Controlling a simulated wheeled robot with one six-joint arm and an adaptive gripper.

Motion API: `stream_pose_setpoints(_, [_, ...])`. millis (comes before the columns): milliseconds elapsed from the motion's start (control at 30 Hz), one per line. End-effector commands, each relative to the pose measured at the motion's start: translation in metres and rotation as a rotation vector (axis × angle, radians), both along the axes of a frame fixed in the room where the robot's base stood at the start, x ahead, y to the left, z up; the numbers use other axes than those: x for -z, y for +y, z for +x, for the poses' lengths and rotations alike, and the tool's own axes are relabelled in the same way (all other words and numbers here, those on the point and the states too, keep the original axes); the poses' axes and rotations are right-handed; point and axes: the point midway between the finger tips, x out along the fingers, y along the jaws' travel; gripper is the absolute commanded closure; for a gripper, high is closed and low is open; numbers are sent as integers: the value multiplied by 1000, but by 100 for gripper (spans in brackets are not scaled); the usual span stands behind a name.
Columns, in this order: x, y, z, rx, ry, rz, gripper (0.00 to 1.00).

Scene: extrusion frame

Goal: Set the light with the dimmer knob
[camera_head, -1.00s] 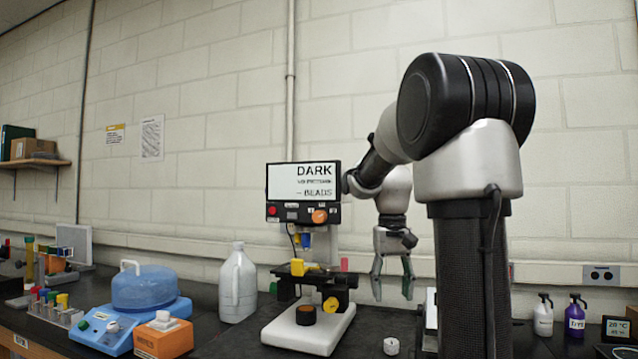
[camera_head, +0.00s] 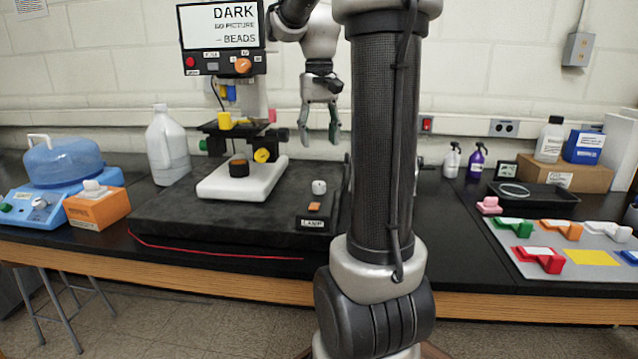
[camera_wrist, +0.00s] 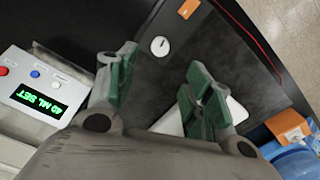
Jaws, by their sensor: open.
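The lamp box (camera_head: 317,222), labelled LAMP, sits on the dark mat right of the microscope. Its white dimmer knob (camera_head: 319,187) stands on top, behind an orange switch (camera_head: 314,207). The knob also shows in the wrist view (camera_wrist: 160,46), between and beyond my fingers, with a dark pointer mark. My gripper (camera_head: 320,120) hangs above and behind the lamp box, open and empty, with green fingertips, apart from the knob. The microscope's screen (camera_head: 221,27) reads DARK, NO PICTURE, BEADS.
The microscope (camera_head: 240,178) stands left of my gripper, with a white jug (camera_head: 167,145) further left. In the wrist view, a box with a green display (camera_wrist: 42,102) reading 40 ML SET lies close at left. Coloured blocks on a grey board (camera_head: 520,265) lie at right.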

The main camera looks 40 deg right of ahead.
Motion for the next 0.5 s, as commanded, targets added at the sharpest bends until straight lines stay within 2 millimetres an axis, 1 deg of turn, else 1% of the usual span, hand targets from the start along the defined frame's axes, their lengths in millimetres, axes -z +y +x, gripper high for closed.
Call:
stream_pose_setpoints(233, [0,0,0,0,0,0,49])
stream_pose_setpoints(267, [1,0,0,0,3,1,49])
stream_pose_setpoints(300, [8,1,-2,-4,17,7,49])
stream_pose_setpoints(367, [15,1,-3,-64,21,9,49])
stream_pose_setpoints(467, [25,1,-4,-260,22,12,49])
stream_pose_setpoints(500, [29,1,-4,-354,20,13,49])
